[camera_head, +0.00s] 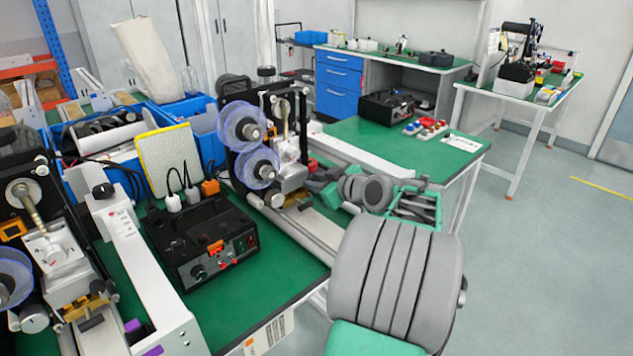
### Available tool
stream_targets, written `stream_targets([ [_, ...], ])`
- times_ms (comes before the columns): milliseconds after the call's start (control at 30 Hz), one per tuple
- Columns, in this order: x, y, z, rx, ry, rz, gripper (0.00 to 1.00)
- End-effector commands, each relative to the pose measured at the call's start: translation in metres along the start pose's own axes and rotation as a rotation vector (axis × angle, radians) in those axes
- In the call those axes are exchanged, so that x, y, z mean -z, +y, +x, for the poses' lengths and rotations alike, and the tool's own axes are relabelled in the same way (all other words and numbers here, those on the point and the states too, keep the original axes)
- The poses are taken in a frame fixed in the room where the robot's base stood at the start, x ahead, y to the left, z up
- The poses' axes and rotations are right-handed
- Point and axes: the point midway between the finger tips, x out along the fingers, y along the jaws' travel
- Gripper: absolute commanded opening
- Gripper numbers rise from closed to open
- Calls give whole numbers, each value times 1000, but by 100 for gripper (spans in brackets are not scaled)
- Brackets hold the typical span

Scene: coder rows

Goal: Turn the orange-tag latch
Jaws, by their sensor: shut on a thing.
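My arm reaches in from the lower right to the coder machine (262,140) with two blue-violet reels in the middle. My gripper (304,190) is at the lower right side of that machine, by its silver block. It is shut on a small part there, which I take for the latch; the fingers and the part are small and mostly hidden, so its turn angle cannot be told. An orange tag-like piece (210,187) shows just left of the machine. A similar coder machine (45,240) stands at the left edge, with another orange piece (12,230) on it.
A black control box (205,243) and a yellow-edged pad (168,160) stand left of the middle machine. Blue bins (195,118) are behind. A long rail (300,230) runs along the green bench (262,298). Floor at right is clear.

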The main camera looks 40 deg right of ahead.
Motion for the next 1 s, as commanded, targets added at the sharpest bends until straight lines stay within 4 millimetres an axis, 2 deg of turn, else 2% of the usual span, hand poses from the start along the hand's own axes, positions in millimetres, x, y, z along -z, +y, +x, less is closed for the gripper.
stream_targets([
  [133, 0, 0, 0, 0, 1, -1, 0],
  [167, 0, 0, 0, 0, 1, -1, 22],
  [400, 0, 0, 0, -1, 0, -1, 42],
  [733, 5, 2, -2, -1, 1, -3, 43],
  [867, 24, 8, -10, -3, 3, -7, 43],
  [1000, 48, 5, -39, -6, 2, -7, 43],
])
